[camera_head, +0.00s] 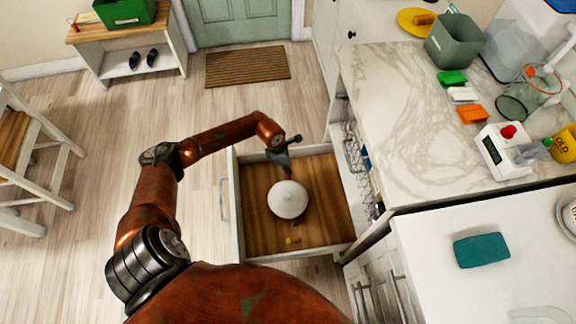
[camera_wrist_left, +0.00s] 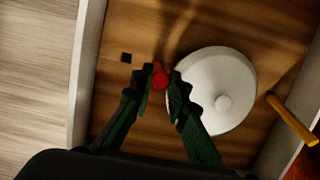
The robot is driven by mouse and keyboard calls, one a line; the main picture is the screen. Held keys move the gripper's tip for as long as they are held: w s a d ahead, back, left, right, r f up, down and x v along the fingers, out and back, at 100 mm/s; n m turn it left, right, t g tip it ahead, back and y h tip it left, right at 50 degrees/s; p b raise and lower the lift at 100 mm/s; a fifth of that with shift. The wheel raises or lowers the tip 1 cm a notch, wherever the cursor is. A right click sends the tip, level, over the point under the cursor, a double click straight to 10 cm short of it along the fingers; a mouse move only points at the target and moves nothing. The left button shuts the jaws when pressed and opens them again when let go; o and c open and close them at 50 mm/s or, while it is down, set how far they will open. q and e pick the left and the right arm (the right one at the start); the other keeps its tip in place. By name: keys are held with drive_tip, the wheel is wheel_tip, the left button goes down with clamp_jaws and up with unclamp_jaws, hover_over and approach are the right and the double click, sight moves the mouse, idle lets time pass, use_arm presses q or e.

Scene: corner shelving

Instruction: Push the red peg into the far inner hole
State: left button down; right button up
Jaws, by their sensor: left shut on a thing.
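My left gripper (camera_head: 287,167) reaches down into an open drawer with a wooden floor (camera_head: 328,200). In the left wrist view the gripper (camera_wrist_left: 160,78) is shut on the red peg (camera_wrist_left: 160,76), whose rounded red end shows between the fingertips. The rest of the peg is hidden. Other holes are not visible. In the head view the peg and hole cannot be made out. My right gripper is not in view.
A white round lid (camera_head: 288,199) with a knob lies on the drawer floor, close beside the gripper. A yellow bar (camera_wrist_left: 291,118) lies near the drawer wall. The drawer's pale walls (camera_wrist_left: 88,70) bound the space. A marble counter (camera_head: 400,130) stands to the right.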

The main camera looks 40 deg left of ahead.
use_arm(q)
drive_tip(key=shift+f, duration=0.45)
drive_tip(key=c, duration=1.8)
unclamp_jaws()
drive_tip(key=shift+r, duration=0.15)
drive_tip(key=v, duration=1.1)
drive_tip(key=shift+r, duration=0.35)
drive_tip(key=shift+a, duration=0.1)
